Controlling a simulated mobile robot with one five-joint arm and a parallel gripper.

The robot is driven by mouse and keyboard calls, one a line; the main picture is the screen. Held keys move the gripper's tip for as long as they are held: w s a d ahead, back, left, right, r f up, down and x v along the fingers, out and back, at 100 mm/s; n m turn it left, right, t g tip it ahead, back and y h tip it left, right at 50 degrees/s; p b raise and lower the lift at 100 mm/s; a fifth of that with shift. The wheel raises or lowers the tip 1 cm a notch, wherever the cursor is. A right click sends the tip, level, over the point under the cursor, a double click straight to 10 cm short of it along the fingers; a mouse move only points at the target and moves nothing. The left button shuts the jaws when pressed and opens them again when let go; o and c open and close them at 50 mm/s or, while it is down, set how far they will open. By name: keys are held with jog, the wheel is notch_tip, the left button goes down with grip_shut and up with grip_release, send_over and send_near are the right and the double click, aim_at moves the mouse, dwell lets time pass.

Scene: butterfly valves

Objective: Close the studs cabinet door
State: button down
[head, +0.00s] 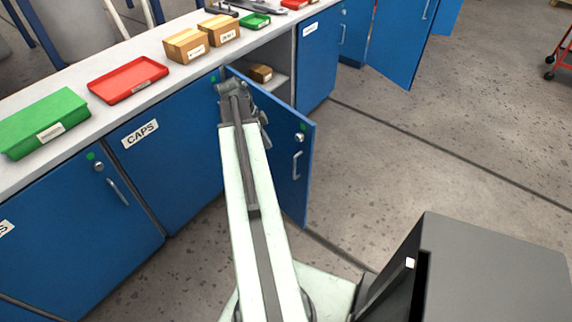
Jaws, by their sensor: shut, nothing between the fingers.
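A blue cabinet door (305,148) stands open in the middle of the head view, swung out from the counter. Its face with the handle, lock and green mark shows. I see no studs label on it; my arm covers part of this face. Behind it the open cabinet (283,60) shows a shelf with a small brown box (261,73). My gripper (263,130) is at the far end of my arm, in front of the door face and left of the handle. It is shut and empty, partly hidden by the arm. I cannot tell whether it touches the door.
Left of the open door is a shut cabinet labelled CAPS (140,134). The counter (70,84) holds a green bin (45,118), a red tray (128,79) and cardboard boxes (186,44). Another blue door (398,40) stands open farther back.

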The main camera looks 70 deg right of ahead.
jog(key=s+d+f+b, duration=0.4)
jog(key=s+f+b, duration=0.2)
jog(key=f+b, duration=0.3)
jog(key=shift+s, duration=0.25)
jog(key=shift+f, duration=0.1)
